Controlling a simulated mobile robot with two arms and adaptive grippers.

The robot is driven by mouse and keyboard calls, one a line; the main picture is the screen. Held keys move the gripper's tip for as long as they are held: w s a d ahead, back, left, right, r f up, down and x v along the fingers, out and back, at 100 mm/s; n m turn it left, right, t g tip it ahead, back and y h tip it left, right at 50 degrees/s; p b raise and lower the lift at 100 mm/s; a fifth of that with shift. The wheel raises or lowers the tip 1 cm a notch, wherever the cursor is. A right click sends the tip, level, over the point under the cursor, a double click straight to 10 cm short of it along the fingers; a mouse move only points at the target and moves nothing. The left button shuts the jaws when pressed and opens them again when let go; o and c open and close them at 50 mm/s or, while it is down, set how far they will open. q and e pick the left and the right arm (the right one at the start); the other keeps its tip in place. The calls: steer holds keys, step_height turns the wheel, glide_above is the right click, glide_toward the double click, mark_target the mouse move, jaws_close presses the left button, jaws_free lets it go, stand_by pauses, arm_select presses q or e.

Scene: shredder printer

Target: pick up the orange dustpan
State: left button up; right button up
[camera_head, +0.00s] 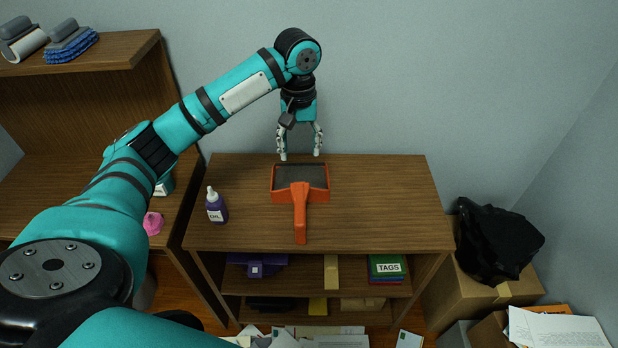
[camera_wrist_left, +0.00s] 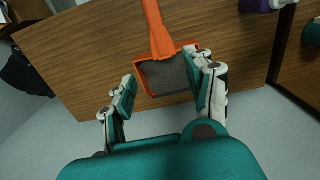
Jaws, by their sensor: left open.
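The orange dustpan (camera_head: 300,205) lies on the wooden shelf top, its grey-lined pan toward the wall and its handle toward me. My left gripper (camera_head: 301,157) is open and empty, pointing down above the pan's far edge. In the left wrist view the dustpan (camera_wrist_left: 159,40) shows with its pan near the open fingers of my left gripper (camera_wrist_left: 165,95). The fingers do not hold it. My right gripper is not in view.
A purple bottle (camera_head: 217,206) stands left of the dustpan on the shelf top (camera_head: 390,200). A black bag (camera_head: 495,238) sits on a cardboard box at the right. The shelf top right of the dustpan is clear. Papers lie on the floor.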

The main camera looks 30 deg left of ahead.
mark_target(300, 193)
arm_select(q)
steer(key=f, duration=0.2)
steer(key=s+f, duration=0.1)
steer(key=f, duration=0.4)
steer(key=shift+s, duration=0.35)
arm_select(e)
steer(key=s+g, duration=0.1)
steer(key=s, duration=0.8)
arm_select(q)
steer(key=f, duration=0.3)
steer(key=shift+w+p, duration=0.25)
steer(key=shift+p, duration=0.05)
steer(key=shift+d+f, duration=0.1)
steer(key=shift+f, duration=0.3)
steer(key=shift+s+f, duration=0.1)
steer(key=shift+f, duration=0.25)
step_height(300, 193, down, 4)
steer(key=shift+d+f+p, duration=0.15)
steer(key=shift+p, duration=0.25)
steer(key=shift+s+f, duration=0.1)
steer(key=shift+f, duration=0.05)
steer(key=c, duration=0.7)
jaws_close()
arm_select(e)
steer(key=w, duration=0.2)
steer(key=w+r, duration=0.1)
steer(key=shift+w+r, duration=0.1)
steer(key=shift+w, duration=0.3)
